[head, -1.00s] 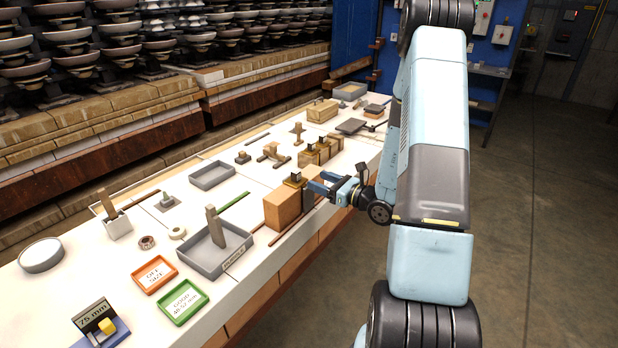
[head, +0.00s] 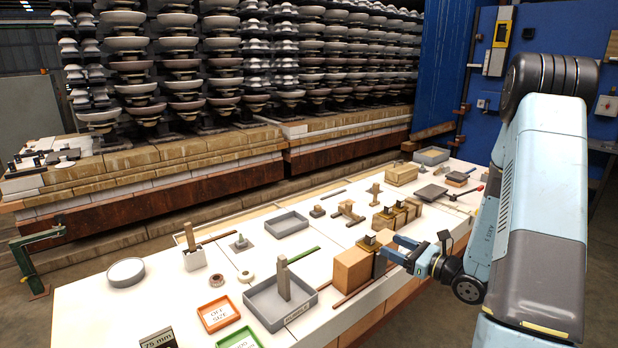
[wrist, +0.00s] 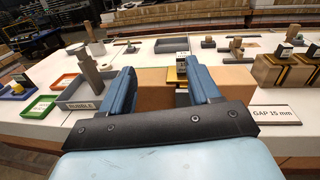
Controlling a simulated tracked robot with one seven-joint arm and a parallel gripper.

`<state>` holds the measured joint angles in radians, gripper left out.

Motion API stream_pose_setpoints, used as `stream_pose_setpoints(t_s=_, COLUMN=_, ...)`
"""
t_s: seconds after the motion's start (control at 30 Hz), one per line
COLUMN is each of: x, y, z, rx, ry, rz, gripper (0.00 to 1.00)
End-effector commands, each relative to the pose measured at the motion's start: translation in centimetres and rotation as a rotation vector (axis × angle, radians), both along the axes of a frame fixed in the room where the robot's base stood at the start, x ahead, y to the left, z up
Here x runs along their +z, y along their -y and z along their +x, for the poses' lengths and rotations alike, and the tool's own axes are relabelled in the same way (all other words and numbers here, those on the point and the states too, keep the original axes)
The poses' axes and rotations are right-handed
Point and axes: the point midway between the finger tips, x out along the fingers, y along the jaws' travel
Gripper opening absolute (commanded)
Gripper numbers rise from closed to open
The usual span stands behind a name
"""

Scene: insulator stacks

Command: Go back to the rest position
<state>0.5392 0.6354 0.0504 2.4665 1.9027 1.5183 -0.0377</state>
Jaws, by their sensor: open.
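My gripper (head: 398,250) is open at the front edge of the white table (head: 100,305), beside a brown block (head: 352,270). In the wrist view its two blue fingers (wrist: 160,88) stand apart. The brown block (wrist: 153,92) lies beyond and between them, and a small dark-topped piece with a yellow base (wrist: 182,68) shows near the right finger. I see nothing held. Whether a finger touches the block cannot be told.
A grey tray marked RUBBLE (head: 262,308) with an upright block stands left of the brown block. Orange (head: 218,314) and green (head: 240,340) trays lie at the front. Several small blocks stand on the right. Shelves of stacked insulators (head: 200,60) rise behind.

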Motion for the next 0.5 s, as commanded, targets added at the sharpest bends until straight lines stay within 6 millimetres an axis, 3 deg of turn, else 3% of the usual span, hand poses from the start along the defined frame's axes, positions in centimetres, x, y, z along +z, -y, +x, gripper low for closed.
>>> stream_pose_setpoints(t_s=0.2, x=4.9, y=-5.0, z=-2.5, rx=0.252, ry=0.081, rz=-0.148, gripper=0.61)
stream_pose_setpoints(t_s=0.5, x=9.5, y=-10.1, z=-7.8, rx=0.574, ry=0.187, rz=-0.398, gripper=0.61)
